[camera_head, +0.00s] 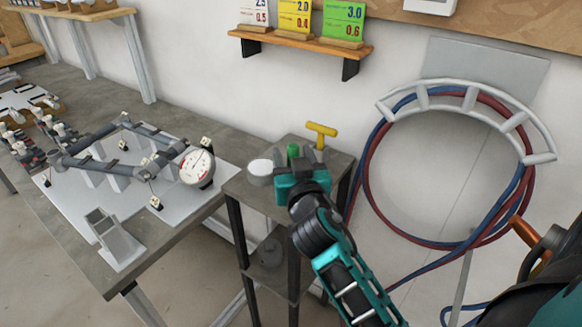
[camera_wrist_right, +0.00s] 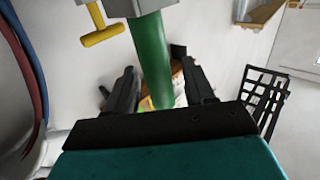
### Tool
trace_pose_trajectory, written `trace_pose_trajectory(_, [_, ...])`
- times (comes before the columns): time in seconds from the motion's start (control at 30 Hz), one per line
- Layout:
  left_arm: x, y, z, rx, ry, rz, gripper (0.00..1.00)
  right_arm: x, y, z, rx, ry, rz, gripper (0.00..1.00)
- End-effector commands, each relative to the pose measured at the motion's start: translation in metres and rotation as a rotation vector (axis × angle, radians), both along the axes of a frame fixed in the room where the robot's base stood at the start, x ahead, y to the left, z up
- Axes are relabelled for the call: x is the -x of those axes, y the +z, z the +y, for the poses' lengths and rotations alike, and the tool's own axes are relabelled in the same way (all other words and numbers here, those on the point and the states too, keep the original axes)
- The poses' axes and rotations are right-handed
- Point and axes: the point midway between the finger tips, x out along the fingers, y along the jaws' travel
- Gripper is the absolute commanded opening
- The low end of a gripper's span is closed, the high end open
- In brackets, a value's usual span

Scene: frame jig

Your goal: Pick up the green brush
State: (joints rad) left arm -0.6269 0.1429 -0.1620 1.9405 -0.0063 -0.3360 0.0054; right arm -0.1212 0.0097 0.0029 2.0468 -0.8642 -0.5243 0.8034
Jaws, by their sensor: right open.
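The green brush shows as a small green upright piece (camera_head: 293,151) at the small stand, just beyond my right gripper (camera_head: 298,172). In the right wrist view its green cylinder (camera_wrist_right: 150,45) runs down from the top between the two dark fingers of my right gripper (camera_wrist_right: 160,72). The fingers are apart, with a gap visible on each side of the green cylinder. The gripper and wrist hide the brush's lower part in the head view. My left gripper is not in view.
A yellow T-handle (camera_head: 321,130) stands close behind the brush, also in the wrist view (camera_wrist_right: 101,36). A round white-topped container (camera_head: 260,168) sits left of the gripper on the small stand (camera_head: 236,188). A hose coil (camera_head: 366,180) hangs right. A workbench (camera_head: 180,236) with a gauge jig stands left.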

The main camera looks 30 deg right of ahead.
Motion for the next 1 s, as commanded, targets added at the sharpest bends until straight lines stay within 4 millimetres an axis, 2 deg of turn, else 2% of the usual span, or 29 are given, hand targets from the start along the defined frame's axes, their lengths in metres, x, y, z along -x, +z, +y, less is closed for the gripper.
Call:
trace_pose_trajectory(0.2, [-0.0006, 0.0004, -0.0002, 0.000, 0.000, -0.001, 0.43, 0.0003, 0.0000, 0.0001, 0.000, 0.000, 0.000, 0.53])
trace_pose_trajectory(0.77, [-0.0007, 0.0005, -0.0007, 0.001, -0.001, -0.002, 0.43, 0.0001, 0.0001, -0.0001, 0.000, 0.000, 0.000, 0.00])
trace_pose_trajectory(1.0, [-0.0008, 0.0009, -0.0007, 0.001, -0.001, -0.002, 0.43, 0.0001, 0.0011, 0.0000, 0.000, 0.000, -0.001, 0.00])
